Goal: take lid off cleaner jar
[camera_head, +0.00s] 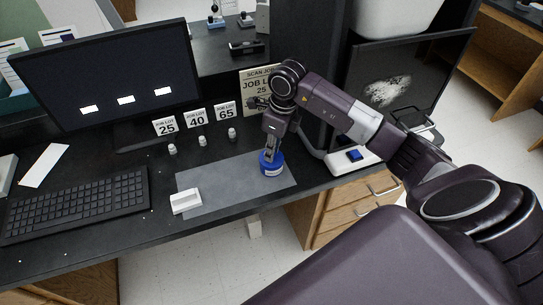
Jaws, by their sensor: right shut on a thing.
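The cleaner jar (273,171) is blue with a pale label band and stands upright on the right end of the grey mat (225,192). My right gripper (271,154) points down from above and its fingers are shut on the jar's blue lid. The lid is at the top of the jar, and I cannot tell whether there is a gap between them. The fingers partly hide the lid. My left gripper is not in view.
A white block (186,201) lies on the mat's left part. A keyboard (77,204) and a monitor (110,75) are at the left. Small white bottles (203,141) stand before number cards (196,118). A white device (350,158) stands right of the jar.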

